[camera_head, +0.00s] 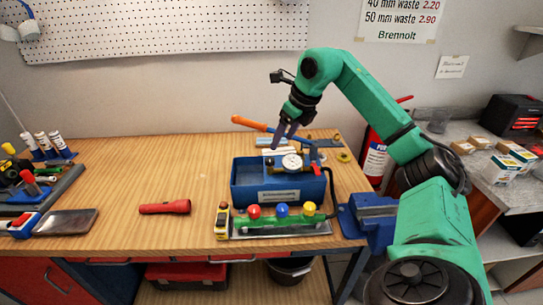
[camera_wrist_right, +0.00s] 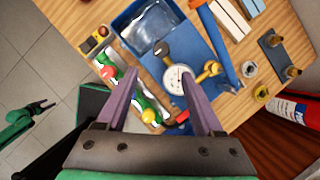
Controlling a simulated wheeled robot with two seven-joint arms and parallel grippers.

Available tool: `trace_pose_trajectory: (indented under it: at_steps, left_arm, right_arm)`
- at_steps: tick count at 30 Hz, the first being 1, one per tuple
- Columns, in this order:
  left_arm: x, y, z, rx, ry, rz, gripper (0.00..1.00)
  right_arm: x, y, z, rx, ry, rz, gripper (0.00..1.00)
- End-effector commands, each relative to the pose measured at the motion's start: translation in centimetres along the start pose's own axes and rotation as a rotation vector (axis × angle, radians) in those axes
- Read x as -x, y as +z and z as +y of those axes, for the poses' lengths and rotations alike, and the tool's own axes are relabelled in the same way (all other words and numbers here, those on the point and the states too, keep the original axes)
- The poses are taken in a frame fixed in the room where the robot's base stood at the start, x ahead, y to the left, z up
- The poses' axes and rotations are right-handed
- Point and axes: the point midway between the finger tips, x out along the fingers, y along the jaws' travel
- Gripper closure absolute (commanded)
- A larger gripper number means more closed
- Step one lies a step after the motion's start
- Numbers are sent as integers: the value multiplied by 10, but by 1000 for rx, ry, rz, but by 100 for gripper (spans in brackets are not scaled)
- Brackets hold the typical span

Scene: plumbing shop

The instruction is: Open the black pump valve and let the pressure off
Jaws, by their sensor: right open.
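The test pump is a blue tank (camera_head: 250,190) on the bench, with a white round gauge (camera_head: 292,162) on it. In the right wrist view, a dark round knob (camera_wrist_right: 161,48), seemingly the black valve, stands beside the gauge (camera_wrist_right: 177,79). A brass-coloured fitting (camera_wrist_right: 212,68) is on the gauge's other side. My right gripper (camera_head: 283,142) is open and empty above the pump. In the wrist view its fingers (camera_wrist_right: 160,72) lie on either side of the gauge, apparently above it. A green manifold (camera_head: 268,224) with red, blue and yellow knobs stands before the tank.
A blue vise (camera_head: 372,212) is at the bench's right edge. An orange handle (camera_head: 250,123) rises behind the tank. A red torch (camera_head: 165,207) lies left, with clear bench around it.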

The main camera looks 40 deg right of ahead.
Motion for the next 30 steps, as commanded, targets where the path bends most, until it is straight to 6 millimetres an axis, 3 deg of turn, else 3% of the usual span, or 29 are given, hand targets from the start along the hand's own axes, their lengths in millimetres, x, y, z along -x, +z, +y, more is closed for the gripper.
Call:
trace_pose_trajectory:
  at_steps: [4, 9, 13, 20, 25, 30]
  left_arm:
    - [4, 21, 3, 0, 4, -34, 34]
    - [10, -3, -1, 0, -1, 4, 34]
    - [11, -23, -4, -1, -5, 38, 34]
    - [10, -9, -2, -1, -3, 15, 34]
    - [10, -3, -1, -1, -2, 5, 34]
    - [10, -4, -1, -2, -2, 5, 34]
  right_arm:
    - [-41, 0, 2, 1, 5, 5, 31]
    - [-75, 1, 2, 1, 4, 1, 31]
    - [-86, 1, 1, 2, 3, 0, 31]
    - [-88, 0, 1, 2, 2, -1, 31]
    - [-88, 0, 1, 2, 2, -1, 96]
    - [-87, 1, 1, 3, 3, -2, 100]
